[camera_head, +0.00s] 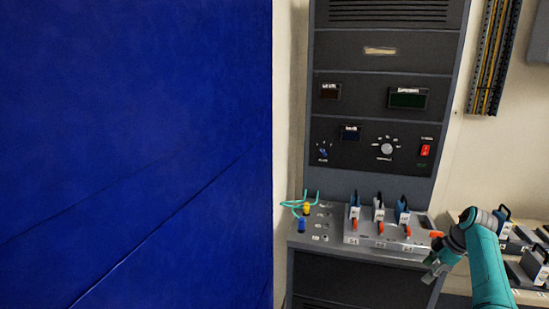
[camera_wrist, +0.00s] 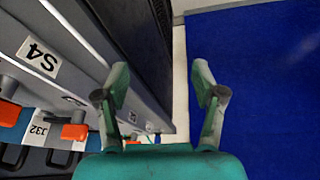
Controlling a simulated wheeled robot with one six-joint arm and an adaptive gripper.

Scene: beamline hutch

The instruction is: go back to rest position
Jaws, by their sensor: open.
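My gripper (camera_head: 432,268) is at the right end of the console ledge in the head view, on the end of my teal arm. In the wrist view my gripper (camera_wrist: 160,88) has its two fingers spread with nothing between them. Beside its left finger is the grey panel (camera_wrist: 85,45) with a label reading S4 and orange levers (camera_wrist: 74,132). In the head view this panel (camera_head: 385,244) carries several orange levers and blue and white handles. The gripper appears apart from the panel, though the exact gap is hard to tell.
A tall dark instrument rack (camera_head: 385,100) stands behind the ledge. A large blue wall or panel (camera_head: 135,150) fills the left. Yellow and blue plugs with green cables (camera_head: 304,212) sit at the ledge's left end. More handled units (camera_head: 530,260) stand at right, beyond my arm.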

